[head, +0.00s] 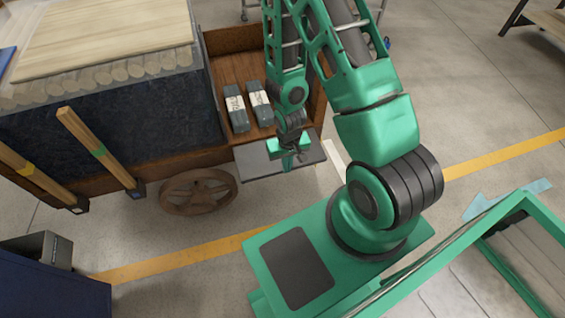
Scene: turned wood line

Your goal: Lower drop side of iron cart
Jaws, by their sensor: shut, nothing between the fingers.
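The iron cart (226,42) is rusty brown with a spoked wheel (198,191) below its side. A flat grey panel (254,160), which looks like its drop side, juts outward from the bed's near edge, to the right of the wheel. Its exact tilt is hard to tell from above. My gripper (296,164) is shut and empty, pointing down over the panel and hiding part of it. I cannot tell whether the fingertips touch it.
Two grey wrapped blocks (236,113) lie on the cart bed near the opening. A tall dark load topped with round wood and boards (105,45) fills the left. Wooden posts (95,148) lean at its side. A green-framed structure (512,250) stands lower right.

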